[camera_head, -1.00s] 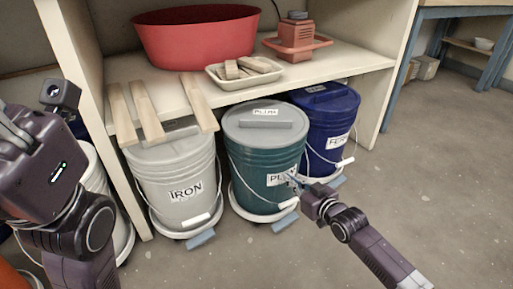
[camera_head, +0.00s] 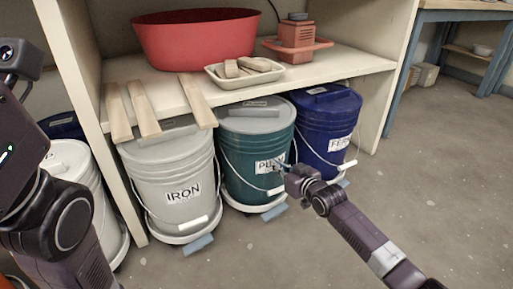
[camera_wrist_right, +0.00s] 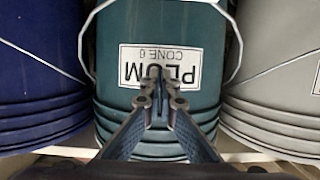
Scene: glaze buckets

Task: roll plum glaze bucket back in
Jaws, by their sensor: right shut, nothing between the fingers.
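The plum glaze bucket (camera_head: 241,160) is teal with a lid and a white PLUM label. It stands on a round white dolly (camera_head: 262,206) under the shelf, between the grey IRON bucket (camera_head: 165,185) and the blue FERN bucket (camera_head: 324,125). My right gripper (camera_head: 280,168) is shut and empty, its fingertips at the front of the plum bucket by the label. My left gripper is not in view; only the left arm shows.
The shelf (camera_head: 330,66) above carries a red basin (camera_head: 195,40), a tray of wooden pieces (camera_head: 244,74) and wooden slats (camera_head: 143,108) overhanging its front edge. A white bucket (camera_head: 75,175) stands left of the shelf post. Open floor (camera_head: 430,170) lies to the right.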

